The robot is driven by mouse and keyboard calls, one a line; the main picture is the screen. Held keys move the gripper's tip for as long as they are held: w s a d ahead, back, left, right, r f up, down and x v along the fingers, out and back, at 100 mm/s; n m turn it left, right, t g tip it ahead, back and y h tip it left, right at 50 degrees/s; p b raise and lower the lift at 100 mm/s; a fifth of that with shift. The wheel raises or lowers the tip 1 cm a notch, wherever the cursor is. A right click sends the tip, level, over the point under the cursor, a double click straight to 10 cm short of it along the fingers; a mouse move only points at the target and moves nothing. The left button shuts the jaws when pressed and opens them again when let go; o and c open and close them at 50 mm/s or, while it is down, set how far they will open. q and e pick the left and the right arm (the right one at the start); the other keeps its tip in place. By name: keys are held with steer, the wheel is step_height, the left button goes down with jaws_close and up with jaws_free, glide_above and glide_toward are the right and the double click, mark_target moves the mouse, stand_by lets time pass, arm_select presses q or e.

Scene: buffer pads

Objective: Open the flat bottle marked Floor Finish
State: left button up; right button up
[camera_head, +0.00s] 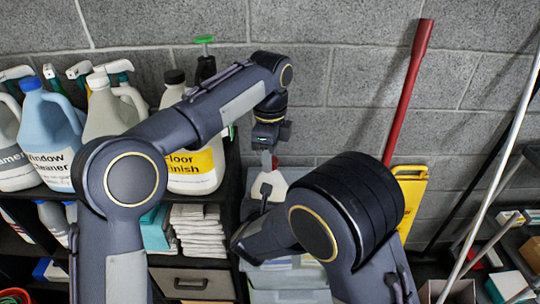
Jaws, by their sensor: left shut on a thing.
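A white jug with a dark cap and a yellow label reading "Floor Finish" (197,172) stands on the shelf at left centre, partly hidden behind my left arm. My left gripper (268,156) points down to the right of it, shut on the top of a small white container (268,184). A reddish bit shows between the fingers. The container's label is not visible. My right arm reaches in from the lower right and bends left below the container. A thin dark part lies against the container, but I cannot tell whether my right gripper holds it.
A blue Window Cleaner jug (50,130) and other spray bottles crowd the shelf at left. Folded white cloths (200,230) lie below. Grey bins (290,275) stand under the white container. A red pole (408,90) and a yellow sign (411,195) lean at right.

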arm_select(q)
steer(key=n, duration=0.5)
steer(key=shift+n, duration=0.3)
steer(key=n, duration=0.2)
steer(key=shift+n, duration=0.4)
steer(key=n, duration=0.5)
steer(key=shift+r, duration=0.1)
steer(key=n, duration=1.6)
steer(key=shift+d, duration=0.1)
steer(key=n, duration=0.5)
steer(key=shift+n, duration=0.3)
